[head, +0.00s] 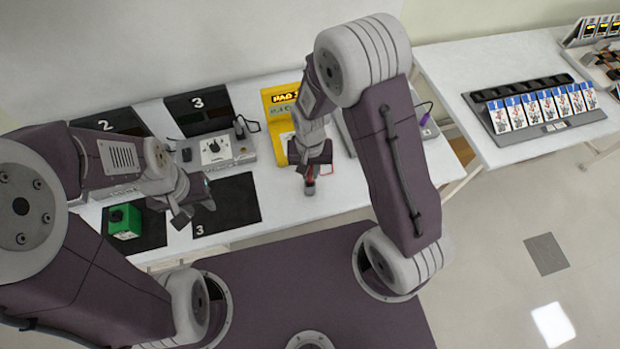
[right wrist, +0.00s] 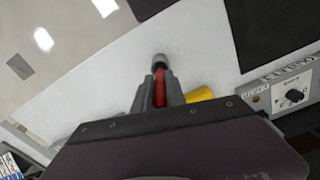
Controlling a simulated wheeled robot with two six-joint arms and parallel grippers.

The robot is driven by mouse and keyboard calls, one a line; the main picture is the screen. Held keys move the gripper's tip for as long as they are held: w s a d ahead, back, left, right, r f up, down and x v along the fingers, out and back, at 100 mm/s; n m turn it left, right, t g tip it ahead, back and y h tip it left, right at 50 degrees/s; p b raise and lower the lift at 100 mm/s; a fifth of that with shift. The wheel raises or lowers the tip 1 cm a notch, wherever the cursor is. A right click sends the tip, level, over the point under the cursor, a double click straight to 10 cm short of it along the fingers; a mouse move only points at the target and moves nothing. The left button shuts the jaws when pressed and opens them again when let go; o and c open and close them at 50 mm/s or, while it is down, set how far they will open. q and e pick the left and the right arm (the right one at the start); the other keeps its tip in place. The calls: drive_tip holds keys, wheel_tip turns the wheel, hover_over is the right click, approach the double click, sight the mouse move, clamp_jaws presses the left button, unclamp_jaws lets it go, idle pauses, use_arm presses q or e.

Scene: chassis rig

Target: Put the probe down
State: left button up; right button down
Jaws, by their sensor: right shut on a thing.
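The probe (right wrist: 161,88) has a red body and a grey, dark-ringed end. It shows between the fingers of my right gripper (right wrist: 160,84) in the right wrist view. My right gripper is shut on it. In the head view my right gripper (head: 310,178) is above the white table (head: 285,207), with a bit of red and the probe's end just below it. I cannot tell whether the probe touches the table. My left gripper (head: 192,215) is over the table near the black mat marked 3 (head: 236,200); its fingers are apart and nothing shows between them.
A green block (head: 124,221) sits on a black mat at the left. A grey box with a dial (head: 215,149) and a yellow stand (head: 277,97) are behind. A second table (head: 500,60) at the right holds a rack of cards (head: 540,108).

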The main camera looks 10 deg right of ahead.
sight(310, 182)
wheel_tip(310, 182, down, 4)
drive_tip(key=shift+f, duration=0.2)
drive_tip(key=c, duration=1.4)
unclamp_jaws()
drive_tip(key=shift+o, duration=0.2)
drive_tip(key=shift+r, duration=0.1)
